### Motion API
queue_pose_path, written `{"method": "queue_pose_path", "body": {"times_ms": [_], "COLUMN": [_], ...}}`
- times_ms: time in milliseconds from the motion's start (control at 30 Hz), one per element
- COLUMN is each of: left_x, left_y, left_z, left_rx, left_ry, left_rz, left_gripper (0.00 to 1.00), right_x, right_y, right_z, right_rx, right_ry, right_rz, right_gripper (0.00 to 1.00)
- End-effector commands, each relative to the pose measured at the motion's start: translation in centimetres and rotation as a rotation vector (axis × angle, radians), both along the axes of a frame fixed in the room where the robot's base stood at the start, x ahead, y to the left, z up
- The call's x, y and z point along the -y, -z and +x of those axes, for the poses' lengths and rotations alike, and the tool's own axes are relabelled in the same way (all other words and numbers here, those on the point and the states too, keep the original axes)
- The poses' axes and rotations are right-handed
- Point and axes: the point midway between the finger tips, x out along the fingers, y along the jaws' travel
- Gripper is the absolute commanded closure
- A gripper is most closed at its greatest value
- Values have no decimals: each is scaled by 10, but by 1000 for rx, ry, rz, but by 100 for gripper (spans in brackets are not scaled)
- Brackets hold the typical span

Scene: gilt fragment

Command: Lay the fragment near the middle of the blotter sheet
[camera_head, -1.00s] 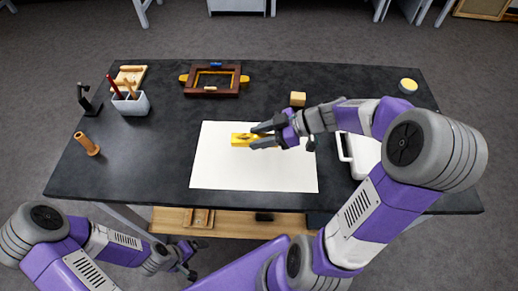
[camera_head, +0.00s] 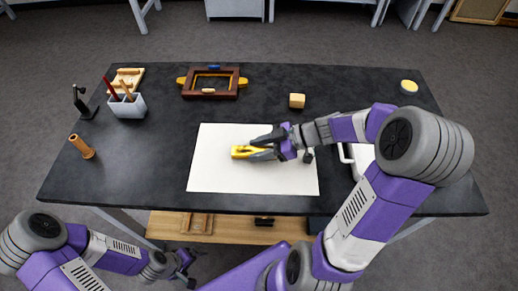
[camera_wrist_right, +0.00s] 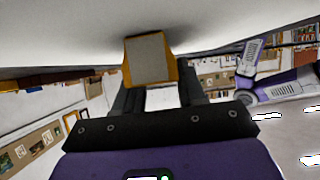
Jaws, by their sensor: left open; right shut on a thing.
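The gilt fragment (camera_head: 242,153) is a small yellow piece with a grey face that shows in the right wrist view (camera_wrist_right: 147,57). My right gripper (camera_head: 262,149) is shut on it from the right; its fingers also show in the wrist view (camera_wrist_right: 150,95). The white blotter sheet (camera_head: 215,177) lies flat at the front middle of the table, and the fragment is over or on its central part. I cannot tell whether it touches the sheet. My left gripper (camera_head: 186,272) is open and empty, low in front of the table.
On the dark table (camera_head: 330,77) stand a brown frame (camera_head: 187,92), a pen cup (camera_head: 129,106), a wooden cylinder (camera_head: 82,147), a black stand (camera_head: 84,103), a wooden block (camera_head: 297,100) and a yellow round thing (camera_head: 409,87). A white object (camera_head: 362,157) is partly hidden by my right arm.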

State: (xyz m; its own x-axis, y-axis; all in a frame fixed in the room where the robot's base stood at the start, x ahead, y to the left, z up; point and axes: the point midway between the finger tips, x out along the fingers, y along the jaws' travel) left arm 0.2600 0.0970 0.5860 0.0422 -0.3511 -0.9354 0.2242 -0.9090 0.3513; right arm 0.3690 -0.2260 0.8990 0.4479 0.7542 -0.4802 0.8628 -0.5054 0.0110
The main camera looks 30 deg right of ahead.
Motion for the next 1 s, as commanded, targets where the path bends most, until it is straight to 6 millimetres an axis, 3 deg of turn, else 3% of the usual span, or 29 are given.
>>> {"method": "queue_pose_path", "body": {"times_ms": [533, 567, 700, 1000], "left_x": [0, 0, 0, 0], "left_y": [16, 16, 16, 16], "left_z": [0, 0, 0, 0], "left_rx": [0, 0, 0, 0], "left_ry": [0, 0, 0, 0], "left_rz": [0, 0, 0, 0], "left_gripper": [0, 0, 0, 0], "right_x": [-1, -1, 0, 1], "right_y": [14, 14, 15, 15], "right_z": [-3, -3, -3, -3], "right_rx": [-14, -15, -15, -15], "right_ry": [-1, 1, 1, 3], "right_rz": [6, 6, 5, 3], "right_gripper": [90, 59, 37, 35]}}
